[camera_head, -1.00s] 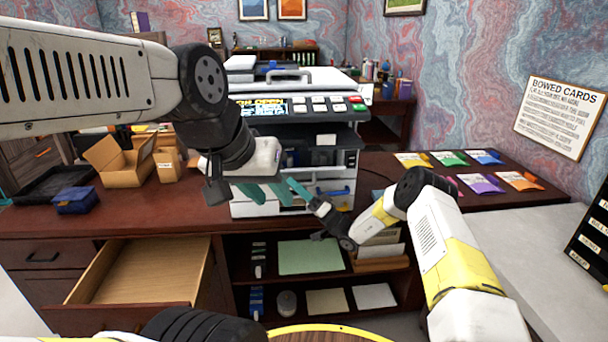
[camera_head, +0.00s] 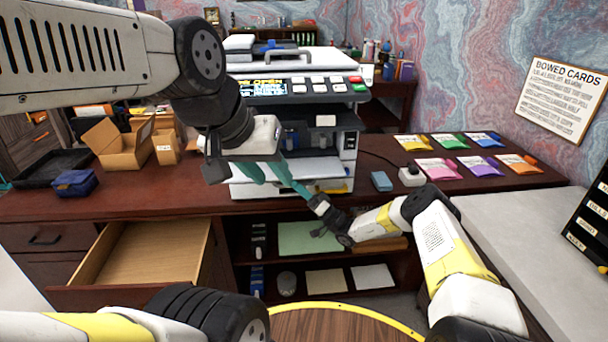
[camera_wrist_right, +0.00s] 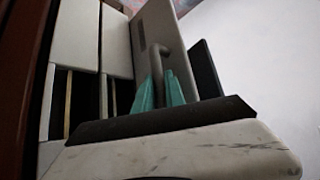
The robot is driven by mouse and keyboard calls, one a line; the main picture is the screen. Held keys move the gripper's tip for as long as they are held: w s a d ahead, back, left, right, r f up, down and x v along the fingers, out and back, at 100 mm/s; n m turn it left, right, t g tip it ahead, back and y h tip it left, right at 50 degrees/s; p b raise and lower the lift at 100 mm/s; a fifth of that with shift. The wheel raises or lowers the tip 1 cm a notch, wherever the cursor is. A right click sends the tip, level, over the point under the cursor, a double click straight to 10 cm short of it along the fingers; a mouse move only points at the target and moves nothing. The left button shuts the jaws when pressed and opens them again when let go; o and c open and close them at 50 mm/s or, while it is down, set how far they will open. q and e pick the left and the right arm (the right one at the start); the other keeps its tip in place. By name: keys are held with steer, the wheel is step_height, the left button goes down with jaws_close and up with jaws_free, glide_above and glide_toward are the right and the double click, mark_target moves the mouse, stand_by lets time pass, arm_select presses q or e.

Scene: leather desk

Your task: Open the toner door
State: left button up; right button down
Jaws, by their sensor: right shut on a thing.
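The printer (camera_head: 300,63) stands on the desk, with a lit screen (camera_head: 262,88) and buttons on its front panel. My left gripper (camera_head: 264,174) hangs before its lower front, teal fingers apart and apparently empty. My right gripper (camera_head: 290,180) reaches up from the lower right to the same area, partly overlapped by the left one. In the right wrist view its teal fingers (camera_wrist_right: 162,92) are shut on a grey bar handle (camera_wrist_right: 160,52) on a light grey panel (camera_wrist_right: 152,25). I cannot tell from the head view how far this panel is swung.
A blue block (camera_head: 381,181) and a white item (camera_head: 411,176) lie right of the printer. Several coloured packets (camera_head: 480,166) lie further right. An open drawer (camera_head: 145,252) juts out at left. An open carton (camera_head: 118,146) stands on the desk. Shelves (camera_head: 330,262) are below.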

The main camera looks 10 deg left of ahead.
steer(key=shift+w+r, duration=0.1)
steer(key=shift+w, duration=0.05)
stand_by(0.3)
steer(key=c, duration=1.7)
jaws_free()
steer(key=v, duration=0.8)
steer(key=shift+a, duration=0.1)
